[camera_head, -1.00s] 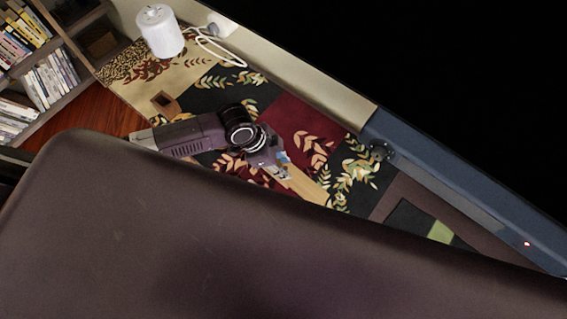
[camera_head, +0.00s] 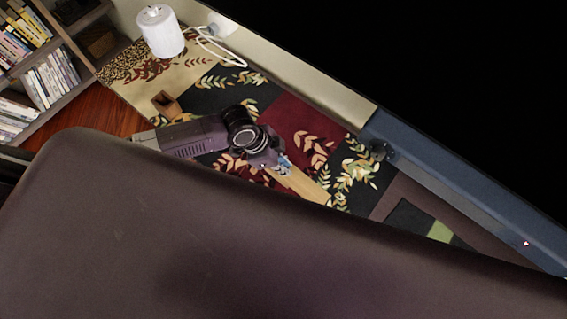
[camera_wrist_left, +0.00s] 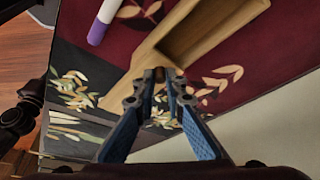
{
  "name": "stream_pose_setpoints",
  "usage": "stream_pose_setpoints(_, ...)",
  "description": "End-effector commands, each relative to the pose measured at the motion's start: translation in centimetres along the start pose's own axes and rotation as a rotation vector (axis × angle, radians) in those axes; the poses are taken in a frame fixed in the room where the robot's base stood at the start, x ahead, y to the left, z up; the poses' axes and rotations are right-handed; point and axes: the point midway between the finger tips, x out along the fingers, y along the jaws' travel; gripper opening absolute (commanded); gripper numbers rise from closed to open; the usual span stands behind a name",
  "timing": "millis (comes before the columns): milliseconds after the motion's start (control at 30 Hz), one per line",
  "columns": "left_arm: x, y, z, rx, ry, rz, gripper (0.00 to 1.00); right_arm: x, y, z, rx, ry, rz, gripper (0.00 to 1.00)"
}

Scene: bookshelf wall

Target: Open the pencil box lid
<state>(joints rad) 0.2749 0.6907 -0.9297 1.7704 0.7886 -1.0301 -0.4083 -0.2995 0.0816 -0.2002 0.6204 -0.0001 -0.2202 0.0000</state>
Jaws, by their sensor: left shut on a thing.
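The pencil box is a long, light wooden box lying on a patterned cloth. It shows in the head view (camera_head: 305,186), partly hidden by my left gripper and a large dark shape in front. In the left wrist view the box (camera_wrist_left: 205,30) runs up and right from my fingertips, and its hollow inside shows. My left gripper (camera_head: 282,167) is at the box's near end. In the left wrist view the blue fingers (camera_wrist_left: 162,76) are close together on a small brown piece at that end, apparently the lid's edge. My right gripper is not in view.
A purple-and-white marker (camera_wrist_left: 103,22) lies left of the box. A small open wooden holder (camera_head: 165,103) and a white lamp (camera_head: 160,31) stand farther back. A bookshelf (camera_head: 47,75) is at the left. A pale wall (camera_head: 300,75) borders the cloth.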

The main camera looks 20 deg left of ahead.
Motion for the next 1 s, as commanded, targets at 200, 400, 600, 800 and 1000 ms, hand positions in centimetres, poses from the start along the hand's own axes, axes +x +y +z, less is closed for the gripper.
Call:
stream_pose_setpoints(200, 0.3, 0.8, -0.9, 0.000, 0.002, 0.000, 0.00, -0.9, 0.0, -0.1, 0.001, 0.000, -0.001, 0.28)
stream_pose_setpoints(400, 0.3, 0.8, -0.9, 0.000, 0.003, 0.000, 0.14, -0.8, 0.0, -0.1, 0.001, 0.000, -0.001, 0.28)
stream_pose_setpoints(600, 0.3, 0.8, -0.9, 0.000, 0.002, 0.000, 0.29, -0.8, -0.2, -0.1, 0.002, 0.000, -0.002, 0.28)
stream_pose_setpoints(800, 0.3, 0.8, -0.8, 0.000, 0.002, 0.001, 0.29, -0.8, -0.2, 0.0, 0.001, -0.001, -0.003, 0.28)
stream_pose_setpoints(1000, -1.1, 0.8, -0.8, 0.000, 0.002, 0.000, 0.29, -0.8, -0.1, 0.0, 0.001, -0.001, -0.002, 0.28)
